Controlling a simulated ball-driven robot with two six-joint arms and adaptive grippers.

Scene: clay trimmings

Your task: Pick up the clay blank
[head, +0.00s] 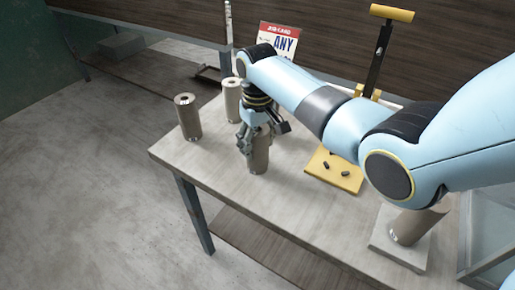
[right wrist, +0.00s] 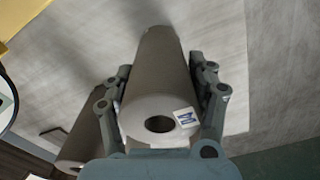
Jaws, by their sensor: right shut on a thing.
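The clay blank is a grey-brown cylinder (head: 259,158) near the middle of the table in the head view. In the right wrist view the clay blank (right wrist: 158,80) shows a hole in its near end and a small white label with a blue mark. My right gripper (head: 256,137) comes down from above and is shut on it, with a finger (right wrist: 213,100) along each side. It looks upright, its foot at or very near the tabletop; I cannot tell whether it touches. My left gripper is not in view.
Two similar cylinders stand nearby, one at the table's left corner (head: 187,117) and one behind (head: 232,98). A yellow board (head: 334,172) with small dark pieces lies to the right. Another cylinder (head: 408,228) stands on a pale slab (head: 385,247). A sign (head: 279,40) stands behind.

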